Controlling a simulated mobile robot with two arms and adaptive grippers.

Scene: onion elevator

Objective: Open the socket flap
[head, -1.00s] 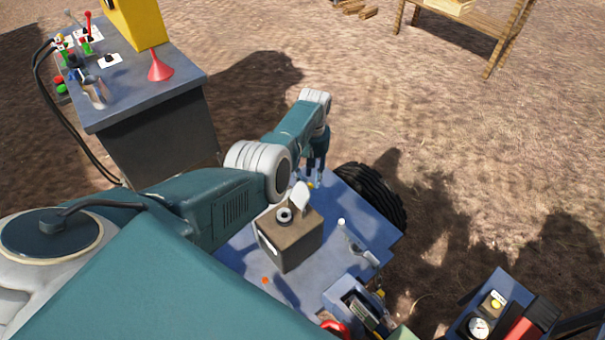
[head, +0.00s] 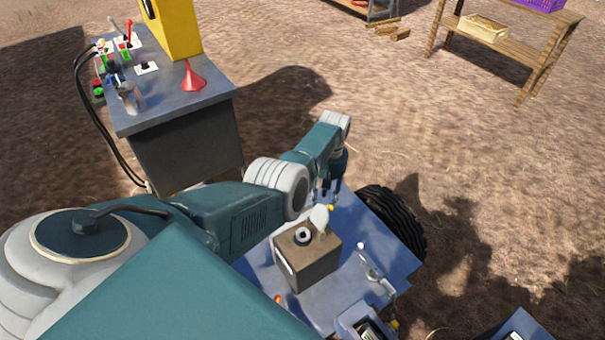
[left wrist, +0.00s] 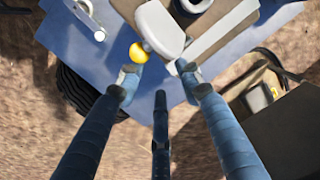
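The socket box (head: 307,262) is a brown block with a dark round socket (head: 302,236) on top. The white socket flap (head: 320,217) stands raised at the socket's far edge, with a yellow knob (head: 330,208) beside it. My left gripper (head: 332,190) is just beyond the flap. Its fingers (left wrist: 160,75) are spread, with no grip on the flap visible; whether a fingertip touches it I cannot tell. My right gripper is out of view.
The box stands on a blue platform (head: 355,235) with a black wheel (head: 393,215) at its far side. A small white-tipped lever (head: 366,262) stands right of the box.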

